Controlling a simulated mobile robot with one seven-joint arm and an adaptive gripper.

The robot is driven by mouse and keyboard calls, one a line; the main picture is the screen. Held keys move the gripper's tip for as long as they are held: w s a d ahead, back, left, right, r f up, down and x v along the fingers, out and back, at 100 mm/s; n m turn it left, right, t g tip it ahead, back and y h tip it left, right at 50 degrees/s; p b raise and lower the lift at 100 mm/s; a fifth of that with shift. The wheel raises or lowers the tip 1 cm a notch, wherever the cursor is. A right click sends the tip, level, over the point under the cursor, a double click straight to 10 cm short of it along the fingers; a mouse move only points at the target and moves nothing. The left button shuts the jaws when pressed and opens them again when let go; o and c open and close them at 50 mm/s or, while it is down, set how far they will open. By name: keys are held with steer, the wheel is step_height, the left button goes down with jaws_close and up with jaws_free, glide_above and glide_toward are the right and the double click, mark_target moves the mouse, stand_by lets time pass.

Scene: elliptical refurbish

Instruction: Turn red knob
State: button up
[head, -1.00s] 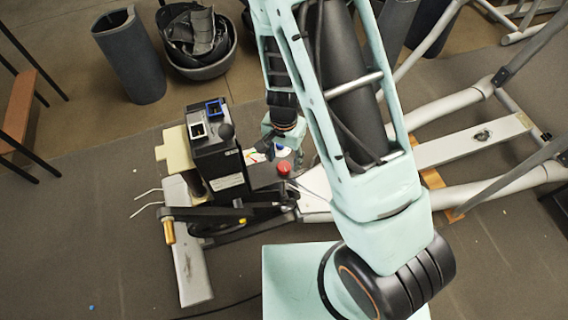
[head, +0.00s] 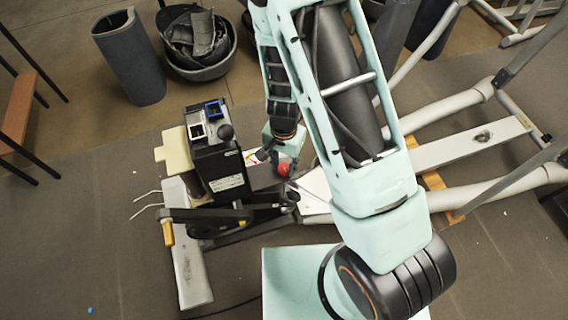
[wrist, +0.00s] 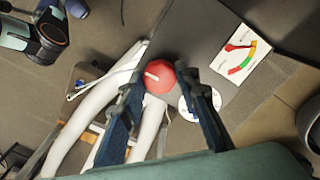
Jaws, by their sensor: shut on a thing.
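The red knob (wrist: 158,77) is round with a white pointer line and sits between the two fingertips of my gripper (wrist: 158,84) in the wrist view. The fingers stand on either side of it, at its left and right. In the head view the red knob (head: 284,170) is just below my gripper (head: 280,162), partly covered by it. The knob is on a dark unit. A dial label (wrist: 242,56) with red, yellow and green bands lies beside it in the wrist view.
A black machine body (head: 218,165) with blue and white sockets on top stands left of my gripper. A black crank with a yellow handle (head: 168,233) is in front. Grey tubes (head: 480,100) run to the right. Bins stand at the back left.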

mark_target(284, 167)
steer(key=shift+m, duration=0.4)
steer(key=m+p, duration=0.1)
steer(key=m, duration=0.3)
steer(key=shift+r+m+p, duration=0.1)
steer(key=shift+m+p, duration=0.95)
steer(key=shift+m, duration=1.45)
steer(key=o, duration=1.2)
steer(key=shift+c, duration=0.2)
step_height(284, 167, up, 12)
